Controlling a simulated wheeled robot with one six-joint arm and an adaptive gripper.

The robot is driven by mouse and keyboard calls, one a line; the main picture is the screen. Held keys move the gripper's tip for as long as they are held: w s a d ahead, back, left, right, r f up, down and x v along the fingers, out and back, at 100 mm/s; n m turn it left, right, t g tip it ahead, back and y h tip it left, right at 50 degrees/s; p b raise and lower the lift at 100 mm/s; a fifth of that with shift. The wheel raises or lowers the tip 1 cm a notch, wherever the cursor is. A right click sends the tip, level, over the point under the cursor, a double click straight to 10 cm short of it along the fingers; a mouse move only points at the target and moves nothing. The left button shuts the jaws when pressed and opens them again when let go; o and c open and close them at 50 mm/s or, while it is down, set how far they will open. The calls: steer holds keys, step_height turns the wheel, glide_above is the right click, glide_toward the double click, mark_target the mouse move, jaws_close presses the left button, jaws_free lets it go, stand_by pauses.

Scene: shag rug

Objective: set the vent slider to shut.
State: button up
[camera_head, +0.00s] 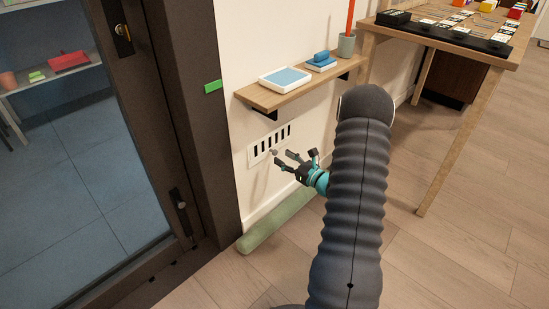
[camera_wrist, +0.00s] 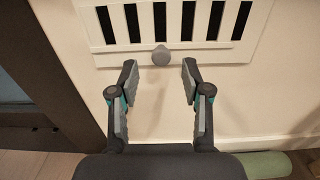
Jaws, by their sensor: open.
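The white wall vent (camera_head: 257,155) is low on the wall under the shelf, with several dark vertical slots that show open. It fills the top of the wrist view (camera_wrist: 225,46). Its round grey slider knob (camera_wrist: 161,55) sits at the vent's lower edge, near the middle of the wrist view; in the head view the knob (camera_head: 274,151) is small. My gripper (camera_wrist: 158,75) is open and empty, facing the vent. In the wrist view the knob appears between and just beyond the two fingertips, with no contact visible. My gripper also shows in the head view (camera_head: 283,158).
A wooden shelf (camera_head: 290,92) with trays and a cup juts out above the vent. A dark door frame (camera_head: 205,150) stands to the left. A green roll (camera_head: 262,230) lies along the wall's foot. A wooden table (camera_head: 455,40) stands at right. Floor between is clear.

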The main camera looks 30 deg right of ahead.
mark_target(273, 151)
steer(key=shift+x, duration=1.4)
jaws_close()
